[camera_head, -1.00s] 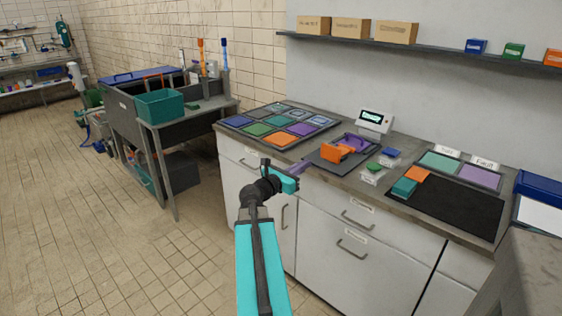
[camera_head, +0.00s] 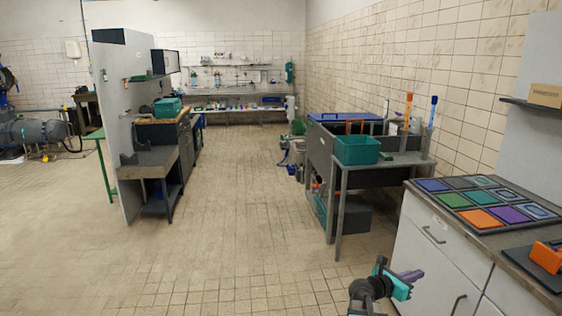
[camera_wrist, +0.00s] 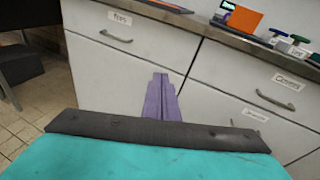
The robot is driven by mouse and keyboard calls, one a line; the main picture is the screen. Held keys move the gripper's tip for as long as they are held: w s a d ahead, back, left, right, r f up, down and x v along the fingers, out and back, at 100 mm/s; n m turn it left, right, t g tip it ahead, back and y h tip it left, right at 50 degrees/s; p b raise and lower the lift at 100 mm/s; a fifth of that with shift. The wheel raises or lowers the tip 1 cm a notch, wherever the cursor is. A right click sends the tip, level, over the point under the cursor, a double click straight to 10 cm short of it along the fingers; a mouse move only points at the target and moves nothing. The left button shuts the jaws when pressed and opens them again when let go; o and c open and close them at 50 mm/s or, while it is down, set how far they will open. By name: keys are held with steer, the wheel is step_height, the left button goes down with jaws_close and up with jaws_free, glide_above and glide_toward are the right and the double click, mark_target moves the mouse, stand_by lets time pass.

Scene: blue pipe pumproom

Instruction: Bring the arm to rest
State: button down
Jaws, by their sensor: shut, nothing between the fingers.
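My gripper (camera_head: 416,274) is at the bottom right of the head view, in front of the white cabinet. Its purple fingers are shut together and hold nothing. In the wrist view the fingers (camera_wrist: 160,80) point at the cabinet drawers, below the countertop edge. The turquoise and black wrist shows behind the fingers, and most of my arm lies outside the head view.
The white cabinet (camera_head: 430,255) carries a tray of coloured tiles (camera_head: 488,203) and an orange object (camera_head: 547,256). A sink bench with a teal bin (camera_head: 357,150) stands behind it. A workbench (camera_head: 150,160) stands at left. The tiled floor (camera_head: 240,230) between is clear.

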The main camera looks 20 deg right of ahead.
steer(key=a+f+m+y+p, duration=0.15)
steer(key=a+f+y, duration=0.45)
steer(key=a+f, duration=2.1)
steer(key=s+a+f+m+g+y, duration=0.3)
steer(key=s+a+f+m+y, duration=0.2)
steer(key=s+a+m, duration=0.4)
steer(key=s+a+f+m+g+y, duration=0.3)
steer(key=s+a+f+m+y, duration=0.2)
steer(key=a, duration=1.3)
steer(key=shift+s+a+f+m, duration=0.3)
steer(key=shift+s+f+m, duration=1.55)
steer(key=shift+s, duration=1.5)
steer(key=shift+r+m, duration=0.3)
